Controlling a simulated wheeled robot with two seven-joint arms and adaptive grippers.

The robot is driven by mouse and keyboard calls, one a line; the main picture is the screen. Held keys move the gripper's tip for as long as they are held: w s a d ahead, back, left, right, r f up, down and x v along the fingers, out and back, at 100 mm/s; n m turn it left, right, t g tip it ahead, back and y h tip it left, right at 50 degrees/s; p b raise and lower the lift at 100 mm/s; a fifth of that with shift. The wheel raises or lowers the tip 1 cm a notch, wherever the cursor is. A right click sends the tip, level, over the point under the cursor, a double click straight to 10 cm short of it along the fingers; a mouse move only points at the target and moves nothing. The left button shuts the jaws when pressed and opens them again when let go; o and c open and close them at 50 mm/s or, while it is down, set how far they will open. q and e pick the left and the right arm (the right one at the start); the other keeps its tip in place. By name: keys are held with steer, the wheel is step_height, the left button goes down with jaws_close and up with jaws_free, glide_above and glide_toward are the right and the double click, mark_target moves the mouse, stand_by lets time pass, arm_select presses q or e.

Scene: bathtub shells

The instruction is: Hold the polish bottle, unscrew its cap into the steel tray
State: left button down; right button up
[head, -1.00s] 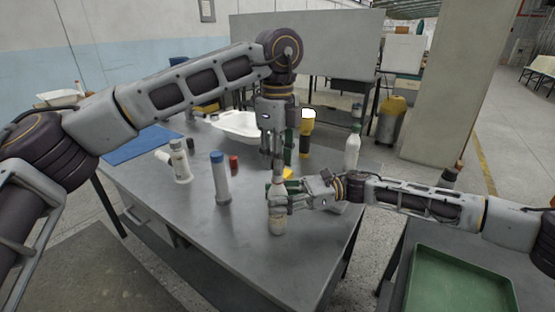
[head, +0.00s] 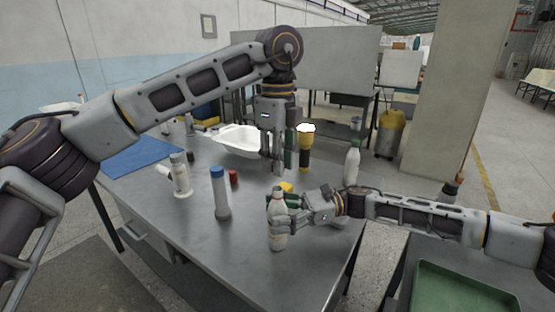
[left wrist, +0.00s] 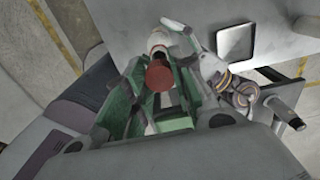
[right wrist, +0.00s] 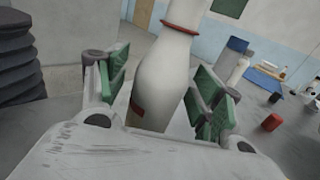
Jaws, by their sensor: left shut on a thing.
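The white polish bottle (head: 278,238) stands upright near the table's front. A red ring circles the bottle's neck (right wrist: 182,26). My left gripper (head: 277,168) points down just above the bottle, shut. A round red cap (left wrist: 159,75) shows between its fingers in the left wrist view. A pale square tray with a dark rim (left wrist: 236,42), seemingly the steel tray, lies to the right there; in the head view my right arm mostly hides that area.
A blue-capped bottle (head: 221,198), a white dispenser (head: 181,178) and a small red cylinder (head: 234,179) stand left. A green tray (head: 462,290) is right.

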steer(key=w+d, duration=0.2)
steer(key=d, duration=0.9)
steer(key=shift+w+d, duration=0.2)
steer(key=shift+d, duration=0.2)
steer(key=shift+s, duration=0.1)
stand_by(0.4)
